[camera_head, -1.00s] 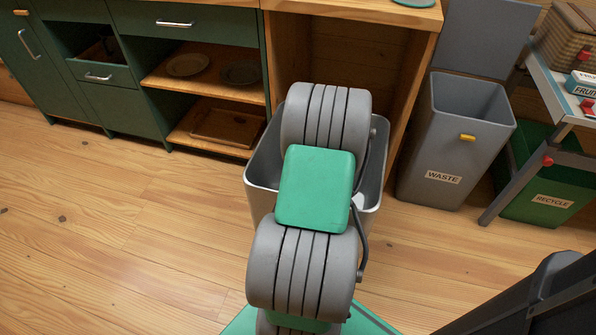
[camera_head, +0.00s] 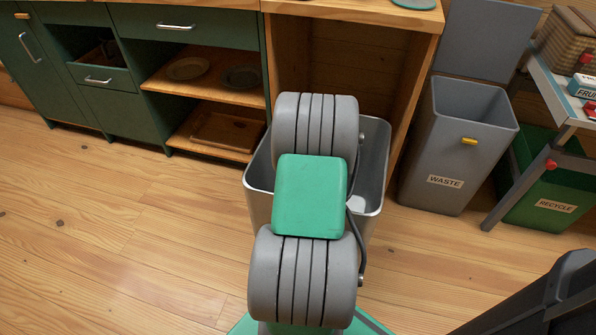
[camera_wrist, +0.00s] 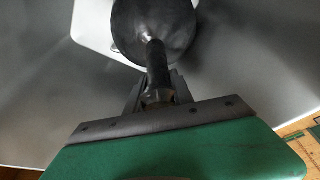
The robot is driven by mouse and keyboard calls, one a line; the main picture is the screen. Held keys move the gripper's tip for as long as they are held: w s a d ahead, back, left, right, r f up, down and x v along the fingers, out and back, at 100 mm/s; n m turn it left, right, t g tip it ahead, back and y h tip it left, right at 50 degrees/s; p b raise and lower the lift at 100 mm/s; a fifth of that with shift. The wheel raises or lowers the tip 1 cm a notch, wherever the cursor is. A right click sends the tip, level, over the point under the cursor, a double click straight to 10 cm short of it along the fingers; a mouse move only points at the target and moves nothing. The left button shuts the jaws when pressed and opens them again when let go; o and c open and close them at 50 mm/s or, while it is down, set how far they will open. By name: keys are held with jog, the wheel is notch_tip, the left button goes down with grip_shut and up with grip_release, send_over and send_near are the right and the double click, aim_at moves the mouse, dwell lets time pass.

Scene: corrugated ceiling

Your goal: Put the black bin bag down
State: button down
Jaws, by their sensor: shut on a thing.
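In the wrist view, the black bin bag (camera_wrist: 145,28) hangs from its narrow twisted neck. My gripper (camera_wrist: 157,92) is shut on that neck, and the rounded bag body is beyond the fingertips. Smooth grey walls surround the bag, so it appears to be inside or just over the open grey metal bin (camera_head: 372,178). In the head view, my arm covers the middle of this bin, and both the bag and my gripper are hidden behind it. I cannot tell whether the bag touches the bin floor.
A grey WASTE bin (camera_head: 440,183) with its lid up stands to the right, beside a green RECYCLE bin (camera_head: 545,205) under a small table (camera_head: 550,85). A green cabinet (camera_head: 135,115) is at the back left. The wooden floor (camera_head: 110,230) at left is clear.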

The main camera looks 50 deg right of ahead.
jog(key=shift+d, duration=0.1)
jog(key=c, duration=1.1)
grip_release()
jog(key=shift+f, duration=0.15)
jog(key=p+v, duration=0.4)
jog(key=v, duration=0.8)
jog(key=w+a+r+n, duration=0.1)
jog(key=w+a+r, duration=0.2)
jog(key=a, duration=0.5)
jog(key=w+a+r+n, duration=0.1)
jog(key=w+a+r, duration=0.15)
jog(key=a, duration=0.55)
jog(key=s+a+r+n, duration=0.1)
jog(key=s+a, duration=0.2)
jog(key=a, duration=0.7)
jog(key=s+a+r+n+g+y, duration=0.1)
jog(key=s+a, duration=0.3)
jog(key=a, duration=0.7)
jog(key=shift+a+r, duration=0.2)
jog(key=shift+r, duration=0.05)
